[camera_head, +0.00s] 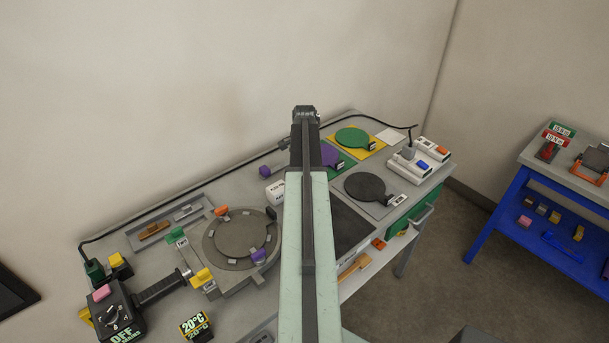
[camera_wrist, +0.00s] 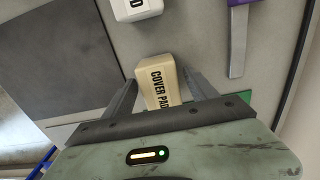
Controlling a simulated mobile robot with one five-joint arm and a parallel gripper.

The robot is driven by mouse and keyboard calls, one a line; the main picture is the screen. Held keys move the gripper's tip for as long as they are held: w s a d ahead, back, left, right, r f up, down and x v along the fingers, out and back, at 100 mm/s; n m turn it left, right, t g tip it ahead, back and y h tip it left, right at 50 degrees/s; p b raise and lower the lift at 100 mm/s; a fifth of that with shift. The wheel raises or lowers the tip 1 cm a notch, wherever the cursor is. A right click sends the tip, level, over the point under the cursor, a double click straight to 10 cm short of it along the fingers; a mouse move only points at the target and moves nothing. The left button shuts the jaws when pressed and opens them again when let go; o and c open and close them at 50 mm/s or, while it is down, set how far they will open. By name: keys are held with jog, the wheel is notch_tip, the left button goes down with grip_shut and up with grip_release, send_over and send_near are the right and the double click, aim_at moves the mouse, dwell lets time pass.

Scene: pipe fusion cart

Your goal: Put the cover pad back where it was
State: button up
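The cover pad is a cream block (camera_wrist: 158,82) lettered "COVER PAD", in the middle of the wrist view. My gripper (camera_wrist: 161,78) has one finger on each side of it, with the fingertips against its sides, so it looks shut on the pad. I cannot tell how far the pad is above the grey cart top (camera_wrist: 190,45). In the head view my arm hides both the gripper and the pad.
A white lettered block (camera_head: 275,192) and a purple paddle (camera_head: 329,155) are close by. A dark panel (camera_head: 348,228) lies to the right. A dark disc (camera_head: 365,187), a green disc (camera_head: 353,138) and a round clamp (camera_head: 240,238) are also on the cart.

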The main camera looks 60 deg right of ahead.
jog(key=shift+r, duration=0.1)
notch_tip(320, 180, up, 12)
jog(key=p, duration=1.2)
jog(key=w+a+n, duration=0.4)
jog(key=w+a, duration=0.1)
jog(key=a, duration=0.5)
jog(key=w+a+n, duration=0.3)
jog(key=w+a, duration=0.3)
jog(key=a, duration=0.4)
jog(key=w+a+n, duration=0.4)
jog(key=w+a, duration=0.1)
jog(key=a, duration=0.5)
jog(key=a+n, duration=1)
jog(key=a, duration=1.9)
jog(key=shift+s+n, duration=0.35)
jog(key=shift+n, duration=0.05)
